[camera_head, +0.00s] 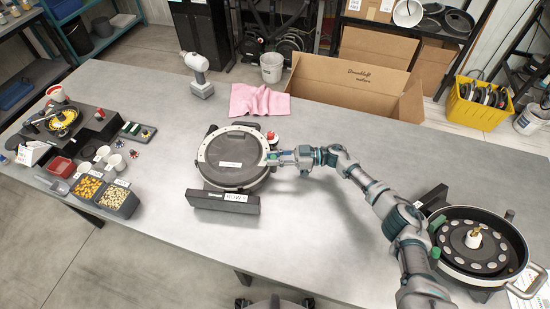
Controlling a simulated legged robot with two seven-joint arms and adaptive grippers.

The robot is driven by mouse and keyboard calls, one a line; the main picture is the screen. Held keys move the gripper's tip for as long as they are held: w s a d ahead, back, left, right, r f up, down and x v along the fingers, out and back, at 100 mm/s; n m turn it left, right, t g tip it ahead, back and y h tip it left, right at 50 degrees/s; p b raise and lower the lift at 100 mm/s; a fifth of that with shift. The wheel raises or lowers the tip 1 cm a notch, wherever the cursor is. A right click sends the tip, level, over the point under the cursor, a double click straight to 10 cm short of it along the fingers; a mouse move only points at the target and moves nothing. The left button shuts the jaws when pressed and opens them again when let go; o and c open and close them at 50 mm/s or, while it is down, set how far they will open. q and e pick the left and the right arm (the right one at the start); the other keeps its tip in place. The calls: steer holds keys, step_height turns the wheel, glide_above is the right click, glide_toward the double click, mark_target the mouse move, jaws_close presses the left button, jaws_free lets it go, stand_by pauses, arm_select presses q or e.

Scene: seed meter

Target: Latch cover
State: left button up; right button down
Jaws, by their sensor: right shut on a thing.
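The seed meter's round black cover (234,157) with a pale rim lies flat on its round housing in the middle of the grey table (330,235). My right arm reaches in from the lower right. My right gripper (275,158) is at the right edge of the cover and is shut on a small part there, which its fingers mostly hide. A small red and white part (272,137) shows just above the gripper. I cannot tell whether the latch is engaged. My left gripper does not show.
A dark block with a white label (222,201) stands in front of the meter. An open black drum (480,242) is at right. Bins and cups crowd the left.

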steer(key=c, duration=1)
jaws_free()
steer(key=shift+s+f, duration=0.15)
steer(key=shift+a, duration=0.1)
steer(key=d, duration=0.8)
steer(key=w+d, duration=0.1)
steer(key=d, duration=0.3)
steer(key=shift+s+f, duration=0.15)
